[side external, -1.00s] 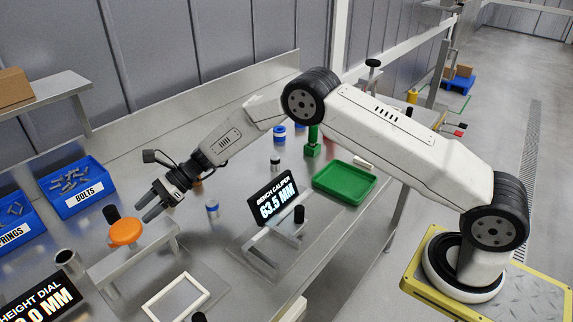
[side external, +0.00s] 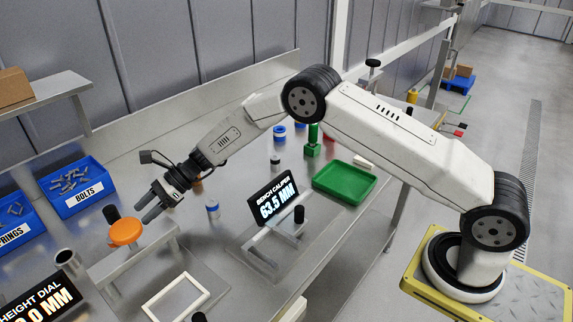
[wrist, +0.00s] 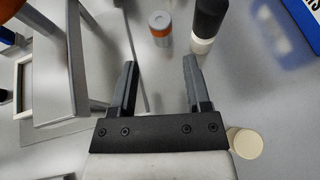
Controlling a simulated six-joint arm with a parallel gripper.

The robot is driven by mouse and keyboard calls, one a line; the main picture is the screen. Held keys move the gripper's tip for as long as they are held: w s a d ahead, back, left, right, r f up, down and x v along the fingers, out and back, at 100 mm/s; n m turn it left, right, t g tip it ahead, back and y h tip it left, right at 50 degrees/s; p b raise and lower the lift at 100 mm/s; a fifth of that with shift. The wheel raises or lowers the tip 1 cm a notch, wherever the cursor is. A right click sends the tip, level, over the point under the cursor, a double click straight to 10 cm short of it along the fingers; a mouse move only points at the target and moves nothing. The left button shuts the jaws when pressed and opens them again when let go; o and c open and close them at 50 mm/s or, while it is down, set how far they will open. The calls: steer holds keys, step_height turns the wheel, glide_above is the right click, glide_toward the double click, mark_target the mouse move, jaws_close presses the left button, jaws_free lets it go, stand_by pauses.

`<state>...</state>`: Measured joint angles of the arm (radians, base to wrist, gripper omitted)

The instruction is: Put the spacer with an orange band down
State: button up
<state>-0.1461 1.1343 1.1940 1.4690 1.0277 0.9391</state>
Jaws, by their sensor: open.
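The spacer with an orange band (wrist: 160,28) is a short grey cylinder standing upright on the metal bench in the wrist view. It lies beyond my fingertips, in line with the gap between them, and is not held. In the side view only a bit of orange-brown (side external: 197,186) shows behind my wrist; I cannot tell for sure that it is the spacer. My gripper (side external: 146,210) is open and empty; in the wrist view both fingers (wrist: 160,65) are apart with bare bench between them.
A black-and-white cylinder (wrist: 203,45) stands right of the spacer. A cream disc (wrist: 246,142) is beside my gripper. A blue-banded spacer (side external: 212,209), caliper display (side external: 274,198), green tray (side external: 345,199), orange knob (side external: 125,232) and blue bolts bin (side external: 75,204) stand around.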

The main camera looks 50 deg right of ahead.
steer(key=a+m+h, duration=0.2)
steer(key=a+h, duration=0.1)
steer(key=shift+s+r+t, duration=0.2)
steer(key=shift+s+t, duration=0.2)
steer(key=shift+s+a+r+m+t+h, duration=0.15)
steer(key=shift+a+r+m+t+h, duration=0.25)
steer(key=shift+m+h, duration=0.35)
steer(key=shift+a+r+m+t+h, duration=0.25)
steer(key=shift+m+t+h, duration=0.1)
steer(key=shift+h, duration=0.1)
steer(key=shift+x, duration=1.35)
steer(key=shift+x, duration=2.55)
jaws_close()
